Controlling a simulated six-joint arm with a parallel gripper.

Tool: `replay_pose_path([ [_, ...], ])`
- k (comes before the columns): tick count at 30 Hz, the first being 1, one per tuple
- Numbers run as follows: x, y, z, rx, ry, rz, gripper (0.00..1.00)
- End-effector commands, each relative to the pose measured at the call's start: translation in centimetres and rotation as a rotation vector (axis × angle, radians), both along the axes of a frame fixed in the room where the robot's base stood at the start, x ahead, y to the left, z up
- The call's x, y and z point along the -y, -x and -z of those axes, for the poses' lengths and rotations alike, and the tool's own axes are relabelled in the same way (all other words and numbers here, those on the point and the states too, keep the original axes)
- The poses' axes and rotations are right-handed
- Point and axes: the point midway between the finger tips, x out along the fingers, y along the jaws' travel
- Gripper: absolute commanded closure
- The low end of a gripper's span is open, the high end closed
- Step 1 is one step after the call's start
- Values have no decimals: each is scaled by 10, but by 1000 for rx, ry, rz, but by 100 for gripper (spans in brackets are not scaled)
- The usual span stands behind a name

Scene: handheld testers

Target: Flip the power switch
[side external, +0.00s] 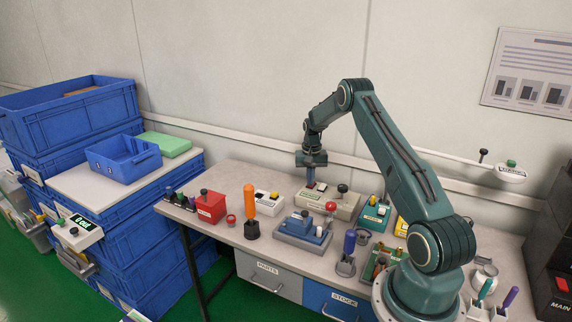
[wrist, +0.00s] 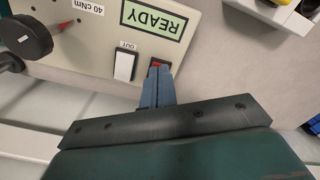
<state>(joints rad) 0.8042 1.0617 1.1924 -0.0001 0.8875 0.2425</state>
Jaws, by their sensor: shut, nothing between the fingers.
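A cream tester box (side external: 345,207) stands towards the back of the bench, below my gripper (side external: 311,182). In the wrist view the tester (wrist: 90,62) has a display (wrist: 155,18) that reads READY, upside down. A small red switch (wrist: 157,63) in a dark surround sits at the tester's edge, next to a white rectangular part (wrist: 124,66) near the word OUT. My gripper (wrist: 158,80) is shut and empty, its blue fingertips at the red switch and hiding part of it. I cannot tell whether they touch it.
A black knob (wrist: 28,36) stands out from the tester. A blue-grey fixture (side external: 303,232), an orange-handled tool (side external: 250,199) and a red box (side external: 205,206) stand nearby on the bench. Blue crates (side external: 70,105) are stacked at left. The bench holds many small items, with narrow gaps between them.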

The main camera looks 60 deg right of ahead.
Motion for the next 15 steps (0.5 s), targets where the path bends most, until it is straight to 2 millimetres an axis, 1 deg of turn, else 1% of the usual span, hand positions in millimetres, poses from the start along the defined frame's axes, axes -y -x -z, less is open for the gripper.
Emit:
replay_pose_path([
  [15,0,0,-30,1,2,0,100],
])
